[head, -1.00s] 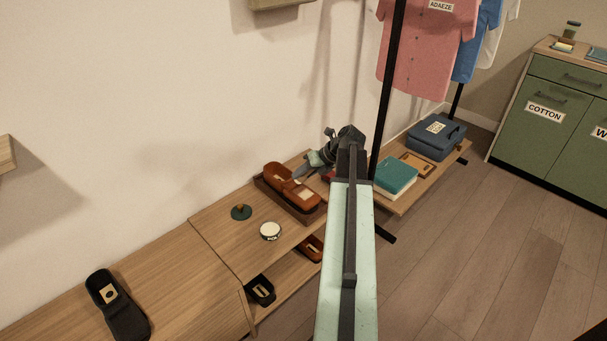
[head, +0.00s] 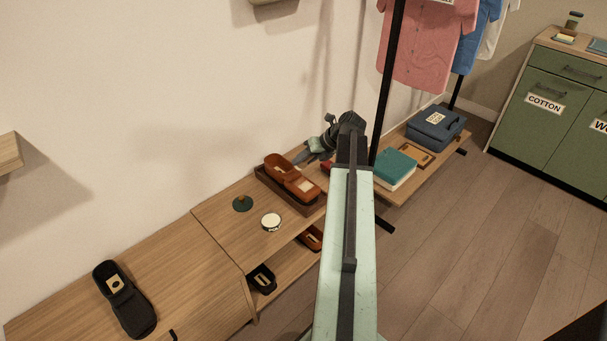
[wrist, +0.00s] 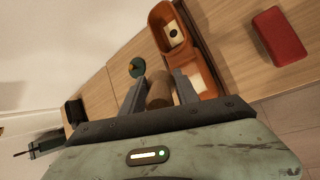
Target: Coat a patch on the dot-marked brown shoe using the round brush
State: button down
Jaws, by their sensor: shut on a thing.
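The brown shoe (head: 283,169) lies in a dark brown tray (head: 300,206) on the bench. In the wrist view the shoe (wrist: 187,52) shows a pale label with a dark dot inside its opening. My gripper (head: 304,160) is above the far side of the shoe in the head view. In the wrist view my gripper (wrist: 159,80) is shut on a brown wooden cylinder (wrist: 158,92), which looks like the handle of the round brush. The brush's bristle end is hidden, so I cannot tell whether it touches the shoe.
A green knobbed disc (head: 242,203) and a round white-topped tin (head: 271,221) stand left of the tray. A red block (wrist: 279,34) lies to its right. A black shoe (head: 125,300) is at the bench's near left. A black rail post (head: 388,90) rises beside my arm.

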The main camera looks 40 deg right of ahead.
jog(key=shift+w+f, duration=0.1)
jog(key=shift+b+x, duration=0.7)
jog(key=shift+x, duration=0.2)
jog(key=shift+w+d, duration=0.1)
jog(key=shift+w, duration=0.05)
